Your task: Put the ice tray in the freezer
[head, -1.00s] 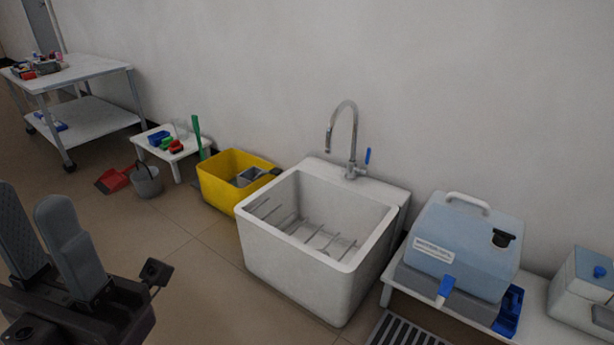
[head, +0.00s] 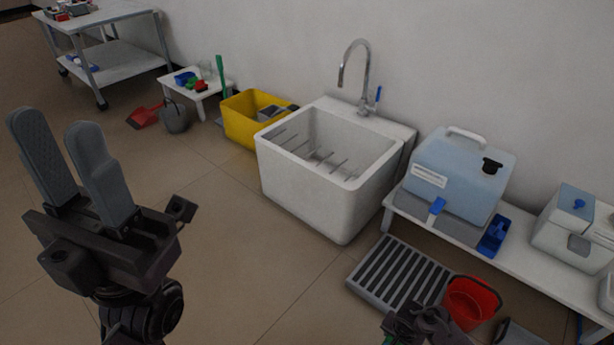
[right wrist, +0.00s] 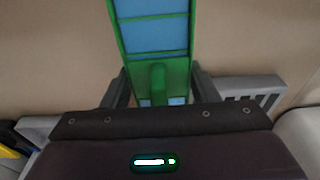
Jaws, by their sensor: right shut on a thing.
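The ice tray (right wrist: 153,38) is green-framed with blue cells. In the right wrist view it stretches up from between the fingers of my right gripper (right wrist: 158,92), which is shut on its green handle end (right wrist: 158,80). In the head view my right gripper (head: 428,322) shows only partly at the bottom edge, with a bit of green beside it; most of the tray is out of frame there. My left gripper (head: 66,130) is empty, its two grey fingers pointing up with a gap between them. I see no freezer in either view.
A white sink (head: 318,185) stands against the wall, a yellow bin (head: 245,122) to its left. A low bench (head: 540,245) holds a blue water container (head: 460,170). A grey floor grate (head: 390,280) and red bucket (head: 470,300) lie in front. The floor at left centre is clear.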

